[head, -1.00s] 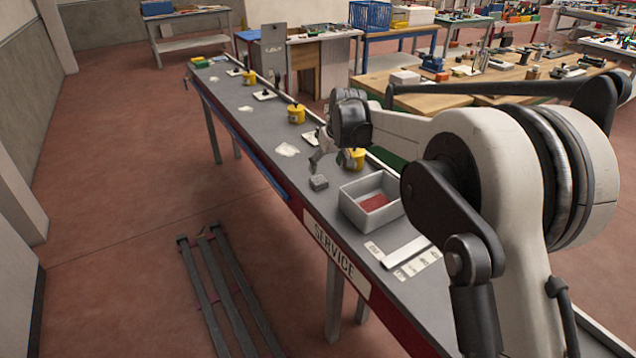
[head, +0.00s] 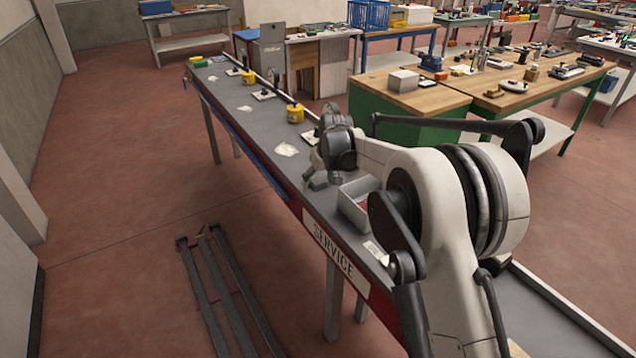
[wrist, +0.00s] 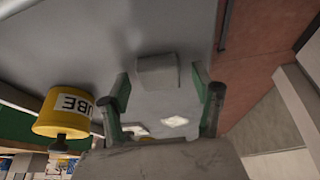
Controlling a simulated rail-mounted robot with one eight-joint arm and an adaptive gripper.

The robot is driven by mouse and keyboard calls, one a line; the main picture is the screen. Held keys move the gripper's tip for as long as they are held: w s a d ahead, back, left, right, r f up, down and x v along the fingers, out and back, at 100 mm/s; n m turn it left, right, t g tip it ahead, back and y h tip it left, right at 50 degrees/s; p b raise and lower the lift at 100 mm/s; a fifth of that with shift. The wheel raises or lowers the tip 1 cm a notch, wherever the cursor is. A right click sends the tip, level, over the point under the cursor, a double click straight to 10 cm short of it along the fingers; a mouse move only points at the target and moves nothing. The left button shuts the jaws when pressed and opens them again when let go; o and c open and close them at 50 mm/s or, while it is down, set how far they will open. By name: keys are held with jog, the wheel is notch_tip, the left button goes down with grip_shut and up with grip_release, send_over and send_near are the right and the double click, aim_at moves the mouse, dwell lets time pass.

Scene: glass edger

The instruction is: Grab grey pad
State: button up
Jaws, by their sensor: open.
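The grey pad (wrist: 157,72) is a small grey block lying on the dark grey bench top (wrist: 95,45). In the wrist view it sits just beyond the fingertips, roughly centred between them. My gripper (wrist: 161,84) is open with its green-faced fingers spread wider than the pad and nothing held. In the head view my gripper (head: 318,180) is low over the bench, and the pad is hard to separate from it there.
A grey tray (head: 353,211) with something red inside stands close by on the bench. A yellow pot (wrist: 66,110) lettered "UBE" stands to the left in the wrist view.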

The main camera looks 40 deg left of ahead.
jog(key=shift+c, duration=0.4)
jog(key=c, duration=0.7)
jog(key=shift+r, duration=0.1)
jog(key=shift+c, duration=0.2)
